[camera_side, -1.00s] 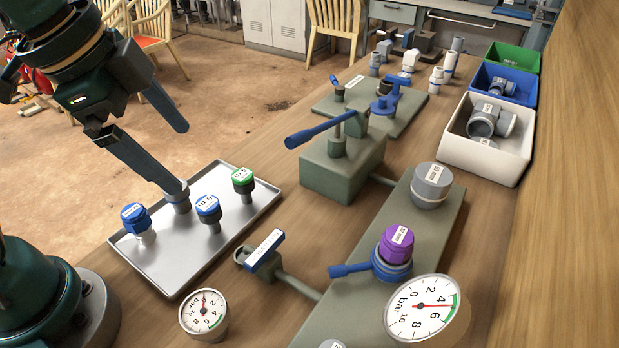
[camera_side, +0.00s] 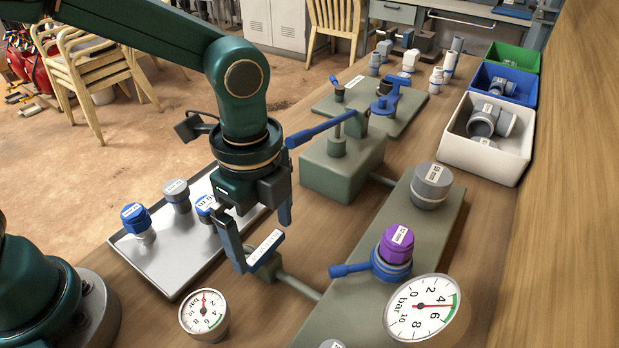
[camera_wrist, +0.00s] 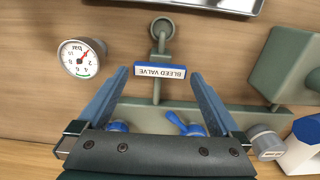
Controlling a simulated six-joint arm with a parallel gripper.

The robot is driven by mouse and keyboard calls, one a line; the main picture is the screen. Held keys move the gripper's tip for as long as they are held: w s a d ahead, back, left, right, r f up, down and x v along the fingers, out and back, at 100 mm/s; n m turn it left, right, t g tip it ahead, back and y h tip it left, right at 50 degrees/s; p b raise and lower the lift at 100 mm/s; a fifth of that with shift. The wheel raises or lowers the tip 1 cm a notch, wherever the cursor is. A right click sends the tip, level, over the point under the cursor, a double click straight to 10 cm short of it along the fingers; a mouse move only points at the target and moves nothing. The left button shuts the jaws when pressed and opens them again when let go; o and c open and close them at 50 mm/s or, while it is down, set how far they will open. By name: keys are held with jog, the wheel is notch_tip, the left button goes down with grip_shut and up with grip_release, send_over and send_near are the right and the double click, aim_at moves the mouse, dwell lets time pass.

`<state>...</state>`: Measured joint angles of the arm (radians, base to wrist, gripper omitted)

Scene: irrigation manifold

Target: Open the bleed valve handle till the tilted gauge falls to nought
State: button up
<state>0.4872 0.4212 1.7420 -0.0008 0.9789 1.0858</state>
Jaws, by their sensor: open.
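The bleed valve handle (camera_side: 265,247) is a blue bar with a white label, on a stub pipe running to the green-grey manifold. In the wrist view the handle (camera_wrist: 160,71) lies crosswise between my fingers. My gripper (camera_side: 262,246) is open and pointing down, one finger at each end of the handle; I cannot tell whether they touch it. My gripper (camera_wrist: 160,75) holds nothing. A large tilted gauge (camera_side: 424,307) on the manifold has its needle between 4 and 6, by the green band. A smaller gauge (camera_side: 204,314), also turned, has its needle near the low numbers.
A metal tray (camera_side: 165,274) with capped fittings lies behind my gripper. A purple-capped valve (camera_side: 396,245) with a blue lever stands on the manifold. A green block (camera_side: 340,172) with a long blue lever stands close right of my wrist. Bins (camera_side: 487,150) line the right.

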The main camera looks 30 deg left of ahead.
jog(key=shift+f, duration=0.75)
jog(key=c, duration=1.1)
jog(key=shift+o, duration=0.2)
